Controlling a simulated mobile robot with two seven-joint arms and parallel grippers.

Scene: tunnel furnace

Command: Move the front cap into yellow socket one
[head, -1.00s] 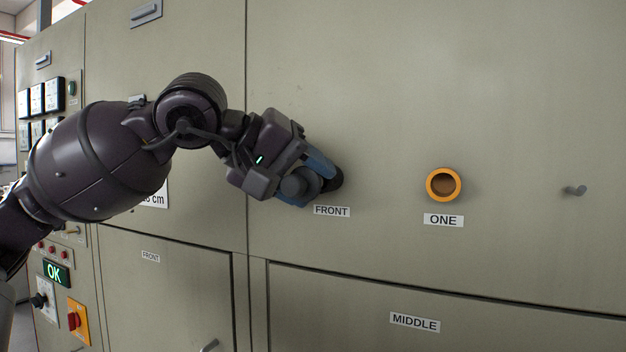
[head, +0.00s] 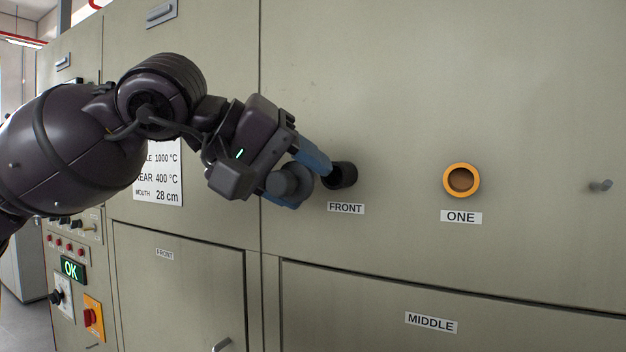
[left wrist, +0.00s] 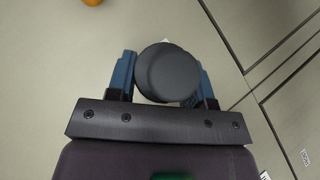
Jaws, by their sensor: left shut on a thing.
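The front cap, a dark grey round plug (head: 290,182), is held between the blue fingers of my left gripper (head: 300,176). In the left wrist view the cap (left wrist: 168,72) sits between both fingers of the left gripper (left wrist: 163,80). The black front socket (head: 342,175) above the FRONT label is empty, just right of the gripper, and the cap is clear of it. Yellow socket one (head: 461,180), an orange-yellow ring with a brown inside, is open above the ONE label, farther right. My right gripper is not in view.
The grey-green furnace wall (head: 400,90) is flat and clear between the two sockets. A small peg (head: 600,185) sticks out at the far right. A MIDDLE label (head: 430,322) is on the panel below.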

